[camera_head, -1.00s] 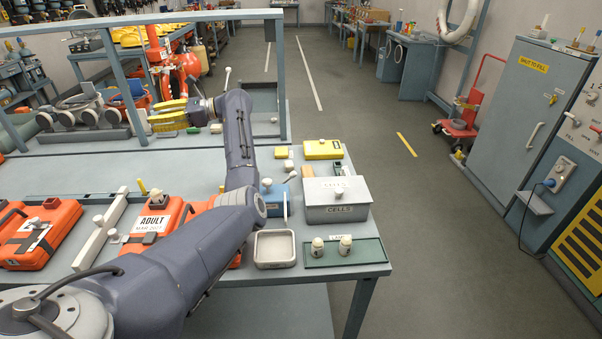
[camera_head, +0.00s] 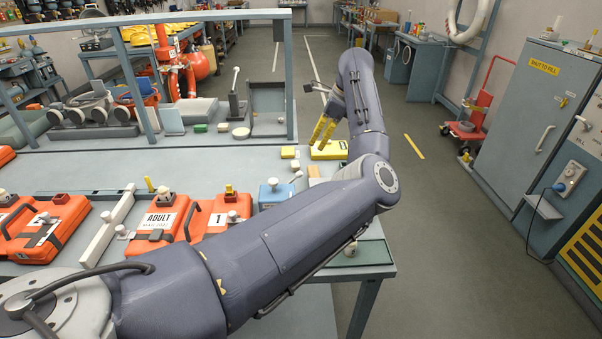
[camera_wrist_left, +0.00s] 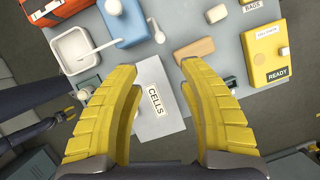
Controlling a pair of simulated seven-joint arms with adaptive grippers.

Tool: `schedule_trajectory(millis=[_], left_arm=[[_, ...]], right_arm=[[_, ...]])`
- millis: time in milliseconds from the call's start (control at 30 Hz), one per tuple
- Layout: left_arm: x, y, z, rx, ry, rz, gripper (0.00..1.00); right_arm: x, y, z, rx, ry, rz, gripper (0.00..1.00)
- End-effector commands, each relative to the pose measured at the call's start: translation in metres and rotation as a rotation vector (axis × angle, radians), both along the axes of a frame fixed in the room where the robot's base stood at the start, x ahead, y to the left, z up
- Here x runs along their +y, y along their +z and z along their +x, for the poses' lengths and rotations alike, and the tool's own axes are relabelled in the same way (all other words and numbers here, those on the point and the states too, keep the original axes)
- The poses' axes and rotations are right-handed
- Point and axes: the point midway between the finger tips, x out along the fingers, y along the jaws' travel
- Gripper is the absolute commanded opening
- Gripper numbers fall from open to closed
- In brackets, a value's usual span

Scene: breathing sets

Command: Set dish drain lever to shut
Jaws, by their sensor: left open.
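My left gripper (camera_head: 324,132) is open and empty, pointing down near the yellow case (camera_head: 328,150). In the left wrist view, its yellow fingers spread either side of a grey box marked CELLS (camera_wrist_left: 161,112), with nothing between them. A shallow white dish (camera_wrist_left: 75,51) lies left of that box; my arm hides it in the head view. Another lever with a white knob (camera_head: 236,86) stands upright at the back. I cannot tell which is the drain lever.
Orange cases (camera_head: 167,221) stand on the bench at left. A wooden block (camera_wrist_left: 194,48) lies between the blue box and yellow case. A blue-grey frame (camera_head: 290,75) rises over the back bench.

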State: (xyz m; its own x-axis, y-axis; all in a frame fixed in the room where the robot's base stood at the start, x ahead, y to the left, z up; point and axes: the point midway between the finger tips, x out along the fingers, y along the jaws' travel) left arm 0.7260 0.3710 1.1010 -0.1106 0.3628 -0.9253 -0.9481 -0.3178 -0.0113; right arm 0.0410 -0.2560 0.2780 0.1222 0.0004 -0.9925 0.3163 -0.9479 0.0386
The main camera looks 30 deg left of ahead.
Motion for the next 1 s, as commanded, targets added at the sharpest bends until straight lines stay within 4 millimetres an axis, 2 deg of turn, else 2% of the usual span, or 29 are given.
schedule_trajectory(millis=[600,800,1000], left_arm=[[0.042,-0.102,-0.014,0.004,0.002,0.005,0.41],[0.051,-0.126,-0.016,0.003,0.002,0.005,0.41],[0.057,-0.141,-0.018,0.002,0.000,0.004,0.41]], right_arm=[[0.000,0.000,0.001,-0.001,0.000,-0.001,0.44],[-0.001,0.000,0.001,-0.001,0.000,-0.001,0.44],[-0.001,0.000,0.001,-0.001,0.000,-0.001,0.44]])
